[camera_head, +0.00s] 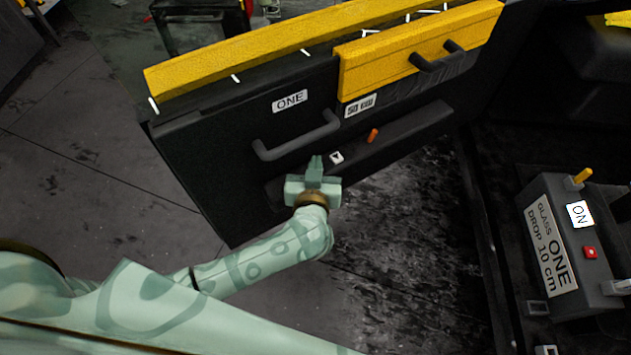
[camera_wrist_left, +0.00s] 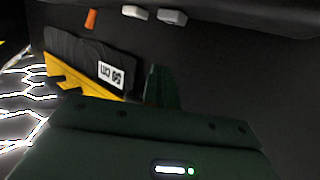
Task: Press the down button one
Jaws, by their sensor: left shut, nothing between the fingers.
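The door panel labelled ONE (camera_head: 225,150) has an armrest ledge (camera_head: 410,127). On it sits a small button with a white face and dark mark (camera_head: 337,157), just right of my left gripper (camera_head: 315,163). The gripper is shut and empty, its fingertips near the ledge; I cannot tell whether they touch it. The left wrist view shows two pale buttons (camera_wrist_left: 135,12) (camera_wrist_left: 172,17) side by side at the top, beyond the dark finger (camera_wrist_left: 161,86). Their marks are unreadable there, so I cannot tell which is down. My right gripper is not in view.
An orange lever (camera_head: 373,135) stands on the ledge right of the button. A door handle (camera_head: 296,139) is above the gripper, and a yellow block (camera_head: 410,45) is higher up. A box labelled GLASS ONE DROP 10 cm (camera_head: 590,285) stands at right. Dark floor is open below the door.

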